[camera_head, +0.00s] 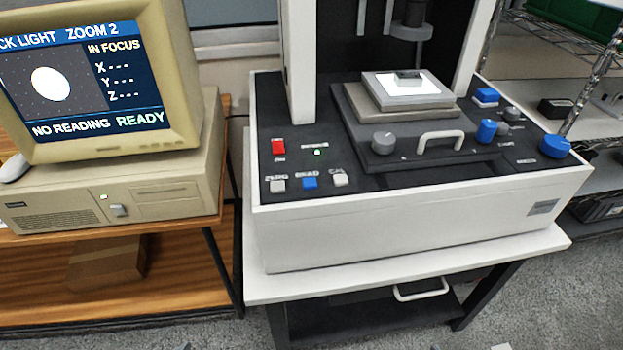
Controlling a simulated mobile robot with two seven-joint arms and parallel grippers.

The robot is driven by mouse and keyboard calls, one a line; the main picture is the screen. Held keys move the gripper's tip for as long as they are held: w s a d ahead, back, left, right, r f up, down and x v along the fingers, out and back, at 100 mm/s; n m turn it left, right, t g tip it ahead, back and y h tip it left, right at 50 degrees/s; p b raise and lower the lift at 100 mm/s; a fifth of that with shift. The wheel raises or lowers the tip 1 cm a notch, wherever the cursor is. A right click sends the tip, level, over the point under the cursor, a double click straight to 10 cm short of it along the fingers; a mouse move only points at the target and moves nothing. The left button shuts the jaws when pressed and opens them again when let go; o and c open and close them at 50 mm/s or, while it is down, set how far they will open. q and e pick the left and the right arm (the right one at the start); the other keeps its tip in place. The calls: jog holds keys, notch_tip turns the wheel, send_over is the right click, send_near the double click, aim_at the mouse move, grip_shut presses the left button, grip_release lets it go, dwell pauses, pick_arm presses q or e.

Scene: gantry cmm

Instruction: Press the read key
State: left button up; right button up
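The measuring machine (400,225) stands on a white table. The monitor (95,80) at left reads IN FOCUS, NO READING and READY, with dashes beside X, Y and Z. Neither of my grippers shows in the head view.
A red switch (278,147) and a small lit green lamp (317,152) are behind the keys. A grey knob (383,142), a white handle (440,141) and blue knobs (556,146) lie to the right. The gantry column (299,60) rises behind. The space above the keys is clear.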

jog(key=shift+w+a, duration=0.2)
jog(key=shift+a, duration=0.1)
